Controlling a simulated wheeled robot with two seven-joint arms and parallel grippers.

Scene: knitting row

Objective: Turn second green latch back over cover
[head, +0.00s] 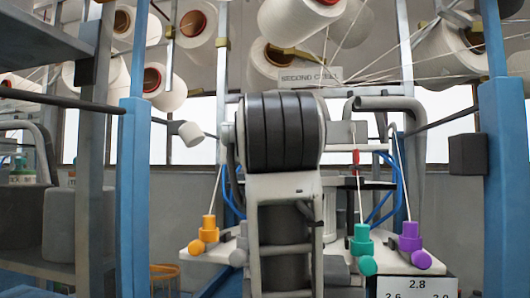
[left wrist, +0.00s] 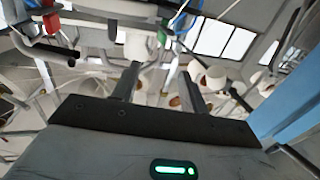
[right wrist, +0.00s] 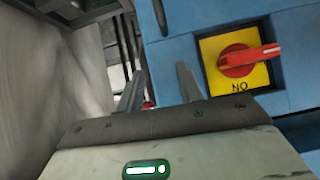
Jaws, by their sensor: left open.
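In the head view a green fitting (head: 362,240) with a round knob hangs on the right side of the machine, between an orange fitting (head: 208,229) and a purple one (head: 410,238). I cannot tell whether it is one of the green latches, and I cannot make out a cover. The left wrist view shows a small green piece (left wrist: 164,34) near the top, too small to identify. My left gripper (left wrist: 162,72) is open and empty, facing the yarn cones. My right gripper (right wrist: 161,68) has its fingers apart with nothing visible between them. Neither gripper shows in the head view.
A red rotary switch (right wrist: 240,60) on a yellow plate is close to my right gripper, on a blue panel (right wrist: 180,32). Blue posts (head: 133,190) stand on both sides in the head view. Yarn cones (head: 292,20) and strands hang overhead around a sign (head: 308,78).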

